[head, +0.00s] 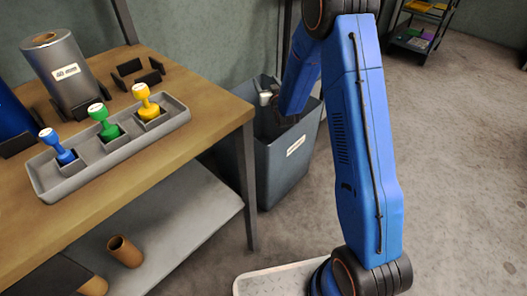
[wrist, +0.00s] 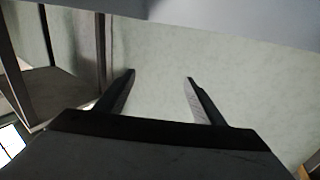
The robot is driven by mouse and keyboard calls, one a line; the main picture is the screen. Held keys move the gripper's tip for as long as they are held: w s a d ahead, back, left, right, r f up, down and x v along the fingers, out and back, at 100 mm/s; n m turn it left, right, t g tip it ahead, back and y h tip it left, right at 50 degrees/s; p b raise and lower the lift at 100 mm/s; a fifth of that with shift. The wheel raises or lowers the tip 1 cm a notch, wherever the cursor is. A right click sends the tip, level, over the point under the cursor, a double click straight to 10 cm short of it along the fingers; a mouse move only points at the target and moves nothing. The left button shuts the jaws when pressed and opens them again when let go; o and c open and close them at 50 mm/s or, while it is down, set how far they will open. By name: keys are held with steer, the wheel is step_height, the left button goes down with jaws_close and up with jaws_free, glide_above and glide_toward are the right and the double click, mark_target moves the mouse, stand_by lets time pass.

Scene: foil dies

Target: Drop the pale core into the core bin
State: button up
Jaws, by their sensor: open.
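The grey core bin (head: 280,175) stands on the floor right of the workbench, with a small white label too small to read. My blue arm reaches over it, and my gripper (head: 275,118) is at the bin's mouth, partly hidden by the arm and the rim. In the wrist view my gripper (wrist: 160,82) is open, with nothing between its two dark fingers. A small whitish piece (head: 265,97) shows at the bin's mouth beside my wrist; I cannot tell whether it is the pale core. No pale core shows clearly elsewhere.
The workbench (head: 215,110) holds a grey tray (head: 180,120) with blue, green and yellow stamps, a silver foil roll (head: 62,75) and dark cradles. Brown cores (head: 125,252) are on the lower shelf.

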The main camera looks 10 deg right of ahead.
step_height(320, 180, up, 10)
stand_by(0.6)
steer(key=s+d+r+g, duration=0.2)
steer(key=s+r, duration=0.1)
steer(key=s, duration=0.5)
steer(key=s+d+r+g+h, duration=0.1)
steer(key=s+r+g, duration=0.15)
steer(key=s, duration=0.55)
steer(key=s+d+r+g, duration=0.2)
steer(key=s+r, duration=0.1)
steer(key=s, duration=0.5)
steer(key=s+d+f+m+g, duration=0.1)
steer(key=s+g, duration=0.5)
steer(key=s, duration=3)
step_height(320, 180, down, 2)
steer(key=shift+s+d+g+h, duration=0.25)
steer(key=shift+d+g+h, duration=0.15)
steer(key=shift+d, duration=0.3)
